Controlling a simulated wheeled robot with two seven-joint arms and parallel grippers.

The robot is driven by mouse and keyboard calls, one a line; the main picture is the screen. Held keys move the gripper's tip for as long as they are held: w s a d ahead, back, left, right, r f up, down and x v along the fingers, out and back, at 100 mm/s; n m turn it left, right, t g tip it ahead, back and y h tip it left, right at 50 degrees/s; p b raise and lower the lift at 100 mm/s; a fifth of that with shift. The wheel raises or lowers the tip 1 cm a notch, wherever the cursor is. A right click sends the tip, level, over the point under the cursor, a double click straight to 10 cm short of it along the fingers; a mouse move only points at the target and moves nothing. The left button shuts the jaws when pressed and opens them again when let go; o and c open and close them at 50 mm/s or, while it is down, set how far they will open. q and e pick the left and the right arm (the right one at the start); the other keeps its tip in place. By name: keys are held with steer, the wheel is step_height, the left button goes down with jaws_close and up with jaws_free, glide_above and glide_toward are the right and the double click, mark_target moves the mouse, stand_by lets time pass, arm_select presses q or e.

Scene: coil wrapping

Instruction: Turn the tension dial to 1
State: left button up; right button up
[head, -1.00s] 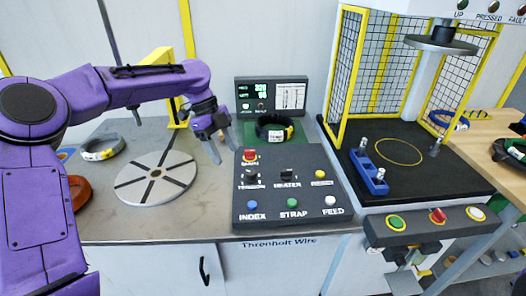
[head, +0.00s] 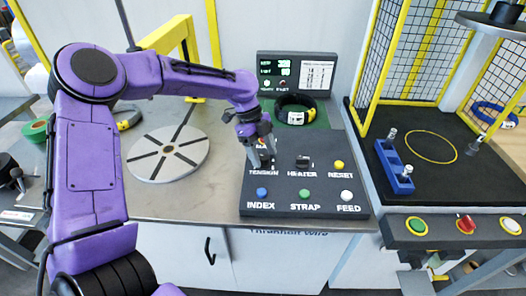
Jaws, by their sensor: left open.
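The tension dial (head: 267,161) is a small dark knob above the TENSION label on the black control panel (head: 322,209). It is partly covered by my gripper, so its setting cannot be read. My left gripper (head: 262,155) is open, with its fingers pointing down at the dial. I cannot tell whether the fingers touch it. My right gripper is not in view.
The heater knob (head: 304,162) and yellow reset button (head: 339,165) are right of the dial. Blue, green and white buttons line the panel's front. A display (head: 279,68) stands behind. A round slotted plate (head: 167,153) lies left, and a fenced press station is right.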

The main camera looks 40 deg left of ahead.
arm_select(q)
steer(key=shift+s+r, duration=0.25)
steer(key=shift+s, duration=0.05)
steer(key=shift+w+f, duration=0.1)
steer(key=c, duration=1)
steer(key=shift+r+n+t+p, duration=0.2)
steer(key=shift+n+t+p, duration=0.1)
steer(key=shift+n+p, duration=0.65)
steer(key=n+p, duration=0.1)
steer(key=n+t+p, duration=0.1)
steer(key=n+p, duration=0.1)
steer(key=shift+s, duration=0.25)
steer(key=n+p, duration=0.1)
steer(key=n, duration=0.1)
steer(key=n+t+y+p, duration=0.1)
steer(key=n+p, duration=0.1)
steer(key=shift+s+d+f+n+t, duration=0.1)
steer(key=shift+s+n+t, duration=0.05)
steer(key=shift+n+t, duration=0.15)
steer(key=shift+f+n+t+y+p, duration=0.15)
steer(key=shift+n+t+y+p, duration=0.25)
steer(key=shift+n+p, duration=0.7)
steer(key=shift+n, duration=0.25)
